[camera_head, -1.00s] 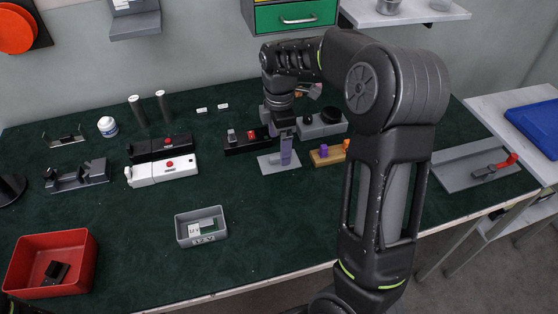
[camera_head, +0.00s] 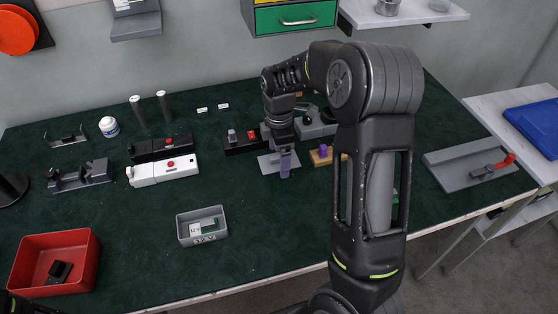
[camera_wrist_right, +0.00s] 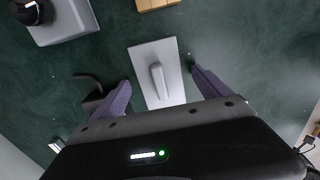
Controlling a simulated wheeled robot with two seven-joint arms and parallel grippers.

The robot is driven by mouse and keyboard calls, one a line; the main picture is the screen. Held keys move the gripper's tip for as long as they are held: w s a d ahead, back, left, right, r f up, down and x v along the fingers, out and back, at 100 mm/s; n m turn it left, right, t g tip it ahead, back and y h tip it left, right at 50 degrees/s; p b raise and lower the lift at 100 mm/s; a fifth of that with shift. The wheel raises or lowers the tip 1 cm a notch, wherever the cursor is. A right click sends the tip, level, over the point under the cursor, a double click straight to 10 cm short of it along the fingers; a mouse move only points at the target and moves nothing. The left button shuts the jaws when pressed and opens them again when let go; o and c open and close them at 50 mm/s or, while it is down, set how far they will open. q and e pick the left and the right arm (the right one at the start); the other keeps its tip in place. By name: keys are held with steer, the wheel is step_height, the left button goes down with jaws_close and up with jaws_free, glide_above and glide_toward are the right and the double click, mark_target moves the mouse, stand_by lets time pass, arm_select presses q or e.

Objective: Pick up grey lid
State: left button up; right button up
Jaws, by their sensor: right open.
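The grey lid is a flat rectangular plate with a raised rounded handle bar along its middle. In the right wrist view the grey lid (camera_wrist_right: 145,57) lies on the green mat between my fingers. In the head view the grey lid (camera_head: 267,164) is partly hidden by my right gripper (camera_head: 285,165). In the wrist view my right gripper (camera_wrist_right: 161,78) is open, with one purple-grey finger on each side of the lid's handle and a visible gap to it. I cannot tell the exact height of the fingertips. My left gripper does not show clearly.
A wooden block with a purple piece (camera_head: 322,153) stands right of the lid. A grey housing with a black knob (camera_wrist_right: 60,18) and a black box with red button (camera_head: 245,140) are close by. A grey bin (camera_head: 203,238) stands in front, with bare mat around it.

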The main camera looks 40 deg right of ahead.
steer(key=shift+c, duration=0.2)
steer(key=c, duration=1.8)
steer(key=shift+o, duration=0.2)
step_height(320, 180, up, 10)
steer(key=b, duration=0.1)
